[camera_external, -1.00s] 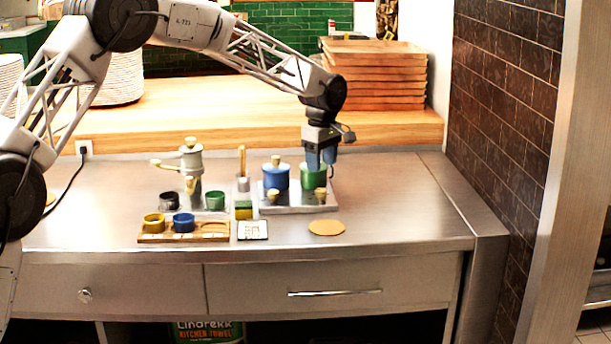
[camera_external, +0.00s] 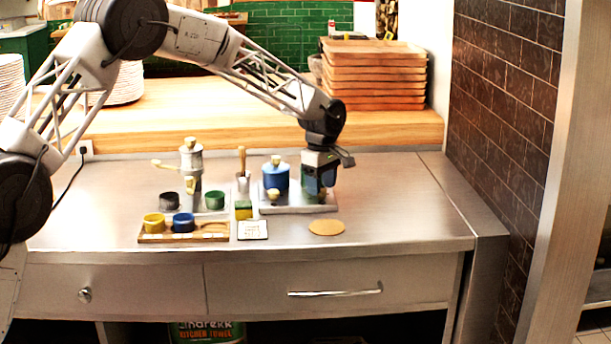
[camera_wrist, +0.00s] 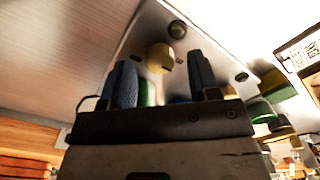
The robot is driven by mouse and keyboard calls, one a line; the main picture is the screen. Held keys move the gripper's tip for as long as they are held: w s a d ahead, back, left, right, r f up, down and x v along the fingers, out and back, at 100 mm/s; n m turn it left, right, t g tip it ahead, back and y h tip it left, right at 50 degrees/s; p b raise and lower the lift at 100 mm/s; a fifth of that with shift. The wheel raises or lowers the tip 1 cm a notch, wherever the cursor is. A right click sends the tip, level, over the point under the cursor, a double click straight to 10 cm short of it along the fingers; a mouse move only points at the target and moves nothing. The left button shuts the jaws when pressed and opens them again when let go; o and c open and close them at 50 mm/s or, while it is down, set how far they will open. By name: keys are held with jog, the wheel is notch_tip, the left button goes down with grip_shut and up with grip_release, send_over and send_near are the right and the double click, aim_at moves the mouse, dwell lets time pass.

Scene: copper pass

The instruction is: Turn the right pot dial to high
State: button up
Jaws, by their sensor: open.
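My gripper (camera_external: 319,188) is low over the front right of the burner plate (camera_external: 297,209), pointing down. In the wrist view its two blue fingers (camera_wrist: 159,62) are apart. The pale yellow right dial (camera_wrist: 160,58) shows between and just beyond the fingertips; I cannot tell whether they touch it. A dark mark shows on the dial, but its setting is not readable. The green right pot is mostly hidden behind my gripper, with a green sliver (camera_wrist: 147,93) between the fingers. The blue left pot (camera_external: 276,177) stands beside it, with the left dial (camera_external: 273,195) in front.
Left of the plate are a wooden-handled tool (camera_external: 242,164), a sponge (camera_external: 243,209), a moka pot (camera_external: 191,158) and several coloured cups, some in a wooden tray (camera_external: 155,238). A tan disc (camera_external: 326,227) lies in front. The counter to the right is clear.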

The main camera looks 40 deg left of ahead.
jog(key=shift+f, duration=0.85)
jog(key=c, duration=0.9)
